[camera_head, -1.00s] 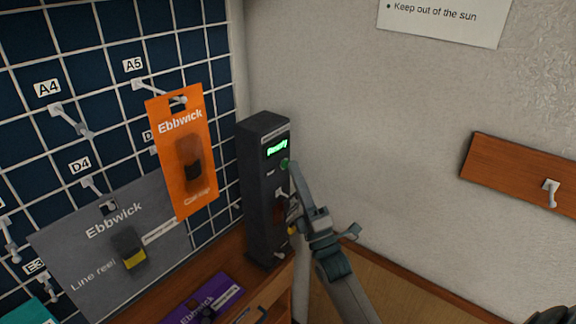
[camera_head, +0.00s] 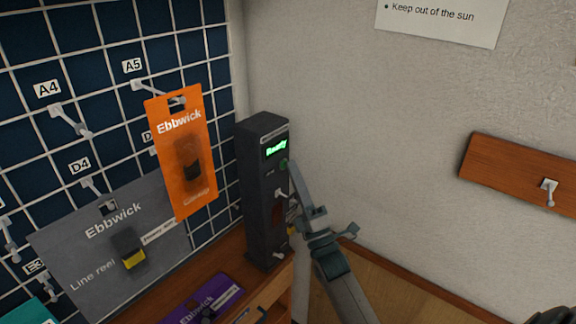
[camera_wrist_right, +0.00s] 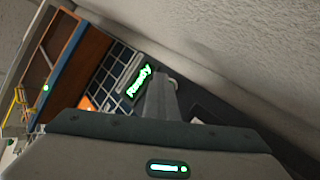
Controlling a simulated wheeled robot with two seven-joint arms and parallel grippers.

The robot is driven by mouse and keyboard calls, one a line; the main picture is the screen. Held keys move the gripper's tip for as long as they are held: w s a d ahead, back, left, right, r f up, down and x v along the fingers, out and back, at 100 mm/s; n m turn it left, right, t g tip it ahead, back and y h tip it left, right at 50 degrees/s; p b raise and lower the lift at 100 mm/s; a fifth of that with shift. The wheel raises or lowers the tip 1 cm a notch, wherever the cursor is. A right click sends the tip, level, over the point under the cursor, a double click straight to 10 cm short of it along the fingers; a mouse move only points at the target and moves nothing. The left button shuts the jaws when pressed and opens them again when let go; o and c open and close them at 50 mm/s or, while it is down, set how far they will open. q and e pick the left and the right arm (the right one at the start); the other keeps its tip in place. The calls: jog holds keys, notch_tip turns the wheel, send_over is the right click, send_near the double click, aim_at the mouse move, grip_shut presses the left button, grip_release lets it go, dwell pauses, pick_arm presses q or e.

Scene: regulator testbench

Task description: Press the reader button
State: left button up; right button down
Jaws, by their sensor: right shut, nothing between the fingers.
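The reader (camera_head: 264,205) is a tall dark box standing on the wooden shelf against the wall. Its small screen (camera_head: 276,148) glows green with "Ready", and the screen also shows in the right wrist view (camera_wrist_right: 139,82). In the right wrist view the shut fingers (camera_wrist_right: 161,98) hide the button. My left gripper is not in view.
An orange Ebbwick card (camera_head: 199,130) hangs on the wire grid left of the reader. A grey line reel card (camera_head: 80,255) hangs lower left, and a purple package (camera_head: 180,312) lies on the shelf. A wooden hook board (camera_head: 510,165) is on the right wall.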

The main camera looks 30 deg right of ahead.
jog(key=shift+a+f, duration=0.15)
jog(key=shift+f, duration=0.35)
jog(key=shift+s+f, duration=0.1)
jog(key=shift+s, duration=0.3)
jog(key=shift+d, duration=0.2)
jog(key=s, duration=0.1)
jog(key=s+d+p, duration=0.1)
jog(key=s, duration=0.1)
jog(key=s+d, duration=0.1)
jog(key=shift+s+r, duration=0.2)
jog(key=shift+s, duration=0.15)
dwell(0.6)
